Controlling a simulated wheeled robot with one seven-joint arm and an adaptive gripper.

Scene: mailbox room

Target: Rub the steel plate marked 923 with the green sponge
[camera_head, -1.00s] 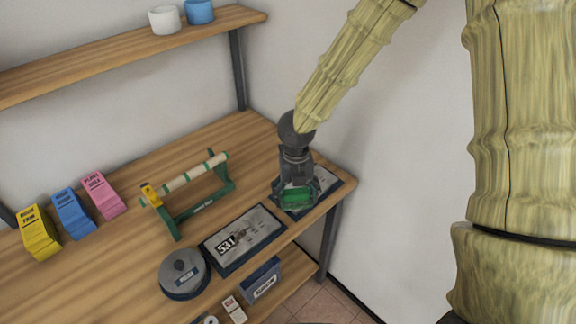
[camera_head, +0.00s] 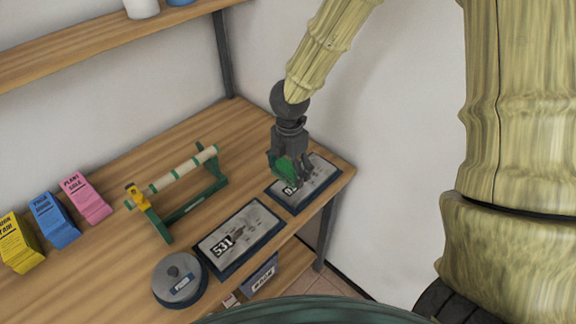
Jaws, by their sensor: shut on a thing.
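My gripper (camera_head: 292,169) is shut on the green sponge (camera_head: 285,170) over the left part of the far steel plate (camera_head: 318,180). I cannot tell whether the sponge touches the plate. This plate lies in a dark frame at the right end of the table, and its number label is mostly hidden by the gripper and sponge. A second steel plate (camera_head: 250,232), marked 531, lies nearer and to the left in its own dark frame.
A green stand with a pale roller (camera_head: 185,170) is left of the gripper. A round grey tin (camera_head: 178,276) sits near the front edge. Yellow, blue (camera_head: 54,218) and pink packets stand at the left. A shelf (camera_head: 90,52) runs along the wall above.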

